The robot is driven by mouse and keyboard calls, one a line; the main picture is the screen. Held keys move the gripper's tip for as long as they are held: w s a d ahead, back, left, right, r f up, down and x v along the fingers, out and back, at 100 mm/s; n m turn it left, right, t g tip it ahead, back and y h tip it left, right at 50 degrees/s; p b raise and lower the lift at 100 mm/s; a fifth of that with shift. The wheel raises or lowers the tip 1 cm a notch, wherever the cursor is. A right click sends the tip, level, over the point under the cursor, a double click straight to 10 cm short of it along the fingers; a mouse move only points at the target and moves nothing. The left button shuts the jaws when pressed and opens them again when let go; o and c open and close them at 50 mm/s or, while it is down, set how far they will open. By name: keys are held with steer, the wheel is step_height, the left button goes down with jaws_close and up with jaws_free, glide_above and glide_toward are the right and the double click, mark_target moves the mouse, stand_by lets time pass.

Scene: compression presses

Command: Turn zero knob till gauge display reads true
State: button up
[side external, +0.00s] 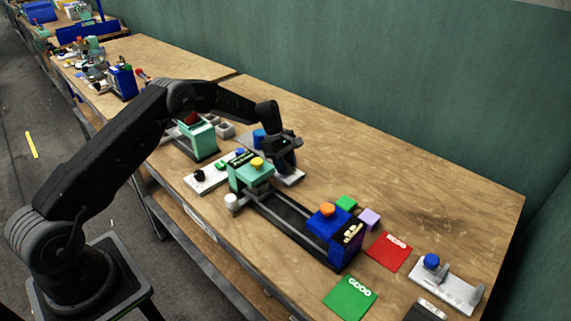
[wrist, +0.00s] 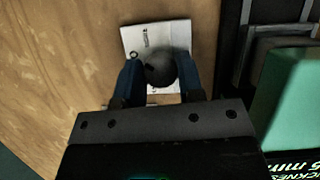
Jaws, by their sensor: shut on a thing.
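My gripper (side external: 287,168) points down behind the green gauge block in the side view. In the wrist view my gripper's blue fingers (wrist: 160,80) are shut on a dark round knob (wrist: 161,67), one finger on each side. The knob stands on a white plate (wrist: 140,38) with small print and a ring mark. In the side view the white plate (side external: 292,180) shows under my gripper, and the knob is hidden. The green gauge block (side external: 252,178) has a yellow knob on top. Its dark display (wrist: 292,165) shows partly in the wrist view, with "5 mm" legible; the rest is cut off.
A dark rail (side external: 285,219) runs from the gauge block to a blue block (side external: 330,226) with an orange knob. A white panel (side external: 205,179) with a black knob lies left of the gauge. Red (side external: 389,251) and green (side external: 350,297) pads lie at the right. The wooden table behind is clear.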

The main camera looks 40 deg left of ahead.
steer(key=shift+m+g, duration=0.7)
steer(key=shift+m, duration=1)
steer(key=o, duration=0.9)
steer(key=v, duration=1.4)
steer(key=shift+w+d, duration=0.1)
steer(key=shift+d, duration=0.05)
